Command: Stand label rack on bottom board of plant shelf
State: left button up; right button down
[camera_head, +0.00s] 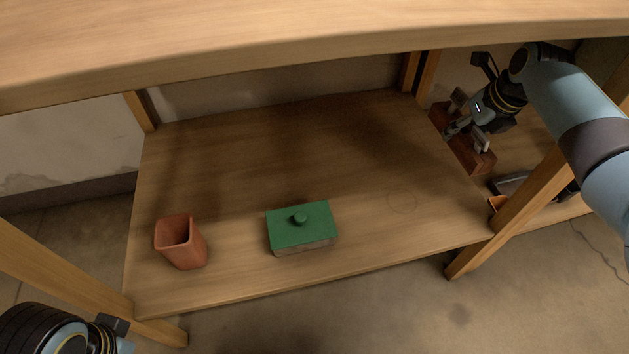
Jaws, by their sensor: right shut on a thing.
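The label rack (476,158) looks like a long reddish-brown wooden block, at the right in the head view. My right gripper (466,136) reaches in from the upper right and is shut on it, hiding part of its top. The bottom board (330,150) of the plant shelf is a wide wooden panel filling the middle. The rack shows along the board's right edge; I cannot tell whether it touches a surface.
A terracotta pot (182,243) and a green-lidded box (301,227) stand on the front of the board. Its middle and back are clear. An upper board (300,45) overhangs, and a post (510,217) stands at front right. A dark tray (512,185) lies beyond it.

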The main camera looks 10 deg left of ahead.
jog(key=shift+w, duration=0.4)
jog(key=s+a+f+b, duration=0.1)
jog(key=s+a+f, duration=0.1)
jog(key=s+a+f+b, duration=0.1)
jog(key=s+a+f, duration=0.1)
jog(key=s+a, duration=0.1)
jog(key=s+a+f+b, duration=0.1)
jog(key=s+a+f, duration=0.1)
jog(key=s, duration=0.1)
jog(key=shift+a+f, duration=0.3)
jog(key=shift+f, duration=0.05)
jog(key=shift+s+a+f, duration=0.1)
jog(key=shift+s+a, duration=0.05)
jog(key=shift+a, duration=0.05)
jog(key=shift+s+a+f+b, duration=0.1)
jog(key=shift+f+b, duration=0.2)
jog(key=shift+b, duration=0.1)
notch_tip(320, 180, down, 4)
jog(key=shift+r+b, duration=0.25)
jog(key=shift+b, duration=0.9)
pick_arm(q)
jog(key=w+d+r+t, duration=0.2)
jog(key=w+d+r, duration=0.1)
jog(key=w+r, duration=0.2)
notch_tip(320, 180, up, 3)
jog(key=shift+w+f+h, duration=0.2)
jog(key=shift+w+h, duration=0.1)
jog(key=shift+w, duration=0.1)
pick_arm(e)
jog(key=shift+r, duration=0.1)
